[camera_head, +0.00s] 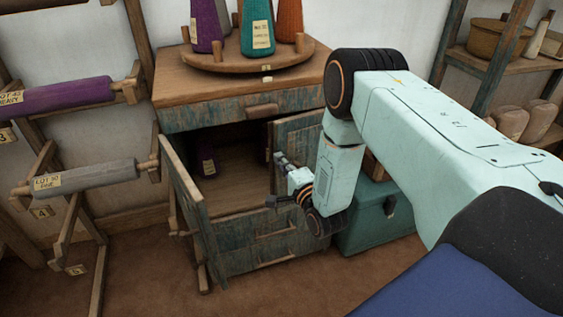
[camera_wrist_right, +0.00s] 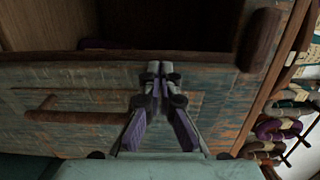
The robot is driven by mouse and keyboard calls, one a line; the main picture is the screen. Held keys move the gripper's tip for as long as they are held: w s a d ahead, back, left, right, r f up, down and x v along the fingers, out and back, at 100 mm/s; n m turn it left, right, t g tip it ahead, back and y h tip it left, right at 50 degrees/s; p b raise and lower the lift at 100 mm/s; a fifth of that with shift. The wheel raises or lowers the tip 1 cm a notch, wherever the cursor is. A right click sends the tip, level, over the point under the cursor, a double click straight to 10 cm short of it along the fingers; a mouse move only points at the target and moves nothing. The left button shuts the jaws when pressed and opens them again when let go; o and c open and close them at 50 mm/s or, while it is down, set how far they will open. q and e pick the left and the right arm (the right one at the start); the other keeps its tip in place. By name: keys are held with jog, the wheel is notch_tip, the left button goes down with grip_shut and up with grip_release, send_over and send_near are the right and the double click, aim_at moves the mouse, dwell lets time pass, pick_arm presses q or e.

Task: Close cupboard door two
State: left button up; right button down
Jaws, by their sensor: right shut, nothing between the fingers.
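The cupboard (camera_head: 187,87) stands at the middle with its dark interior (camera_head: 232,170) showing. Its left door (camera_head: 184,187) stands swung out toward me. The right door (camera_head: 297,135) also stands ajar, partly hidden by my right arm. No number shows on either door, so I cannot tell which is door two. My right gripper (camera_head: 276,181) is shut and empty in front of the cupboard opening, near the right door. In the right wrist view, its closed fingers (camera_wrist_right: 159,72) point at a worn blue-green panel (camera_wrist_right: 60,85) with a wooden handle (camera_wrist_right: 75,117); contact is unclear. My left gripper is out of view.
A round turntable (camera_head: 240,58) with yarn cones stands on the cupboard. A teal box (camera_head: 375,225) sits on the floor right of it. A wooden rack (camera_head: 137,80) with yarn rolls stands left, shelves (camera_head: 475,67) at the back right. The front floor is clear.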

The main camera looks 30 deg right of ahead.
jog(key=w, duration=0.1)
jog(key=w+b, duration=0.1)
jog(key=w, duration=0.1)
jog(key=w+b, duration=0.1)
jog(key=shift+w+r, duration=0.25)
jog(key=shift+r, duration=0.1)
jog(key=shift+s+b, duration=0.1)
jog(key=shift+b, duration=0.2)
